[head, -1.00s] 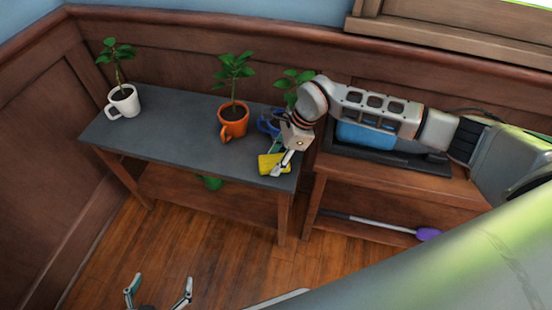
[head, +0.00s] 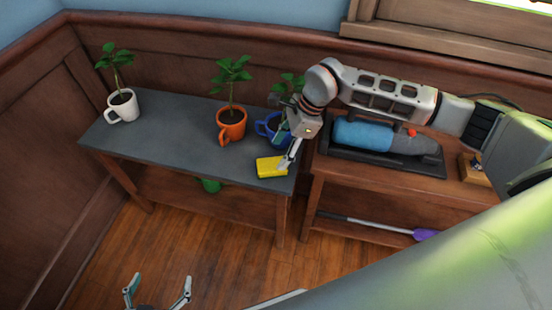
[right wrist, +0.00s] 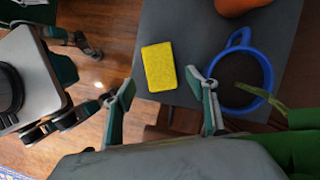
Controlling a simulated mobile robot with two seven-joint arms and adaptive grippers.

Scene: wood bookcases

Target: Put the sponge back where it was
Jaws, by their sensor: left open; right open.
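The yellow sponge (head: 271,167) lies flat on the front right part of the grey-topped table (head: 165,140). It also shows in the right wrist view (right wrist: 159,67), on the table top beyond and between the open fingers. My right gripper (head: 288,157) is open and empty, just right of the sponge in the head view. In the right wrist view, its fingertips (right wrist: 160,84) are spread with the sponge between their lines, and I see no grip on it. My left gripper (head: 158,290) is open and empty, low over the floor in front of the table.
A blue mug (head: 268,127) with a plant stands close to my right gripper. An orange mug (head: 231,125) and a white mug (head: 123,105) hold plants. A green object (head: 210,185) is below the table top. A side table at right holds a blue roll (head: 362,135) in a black tray.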

